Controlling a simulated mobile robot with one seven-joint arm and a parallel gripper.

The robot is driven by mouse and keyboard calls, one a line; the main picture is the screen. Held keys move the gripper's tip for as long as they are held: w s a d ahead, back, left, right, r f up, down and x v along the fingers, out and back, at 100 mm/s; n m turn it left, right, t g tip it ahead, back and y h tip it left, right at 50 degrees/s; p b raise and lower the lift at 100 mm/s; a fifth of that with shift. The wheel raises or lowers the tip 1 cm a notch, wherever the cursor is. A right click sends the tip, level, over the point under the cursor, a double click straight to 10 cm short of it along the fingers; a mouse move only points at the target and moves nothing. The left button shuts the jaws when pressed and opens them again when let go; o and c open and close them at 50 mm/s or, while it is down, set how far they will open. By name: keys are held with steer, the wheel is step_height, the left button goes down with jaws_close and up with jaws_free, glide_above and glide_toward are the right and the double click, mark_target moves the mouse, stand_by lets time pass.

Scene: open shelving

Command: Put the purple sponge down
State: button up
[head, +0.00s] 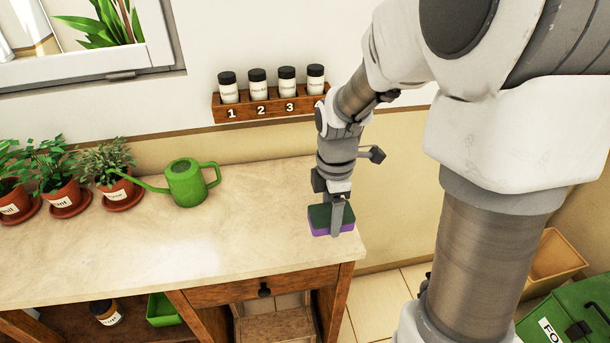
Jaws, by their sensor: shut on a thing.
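The purple sponge (319,226) has a dark green top layer and a purple lower layer. It is near the right end of the pale countertop (250,240), close to the front right corner. My gripper (337,221) points down and is shut on the sponge, with one finger showing against its near side. The other finger is hidden. The sponge is level and at or just above the counter; I cannot tell whether it touches.
A green watering can (187,183) and several potted plants (62,190) stand at the left of the counter. A numbered wooden rack (270,105) with several jars hangs on the wall behind. The middle of the counter is clear. A green bin (570,318) is at lower right.

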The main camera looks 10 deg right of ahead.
steer(key=w+f, duration=0.1)
steer(key=w, duration=0.1)
steer(key=w+f, duration=0.1)
steer(key=w, duration=0.1)
steer(key=w+f, duration=0.2)
steer(key=shift+w+a, duration=0.25)
steer(key=shift+a, duration=0.05)
steer(key=shift+f+b, duration=0.45)
steer(key=shift+f, duration=1.45)
steer(key=shift+f, duration=0.15)
steer(key=o, duration=1.4)
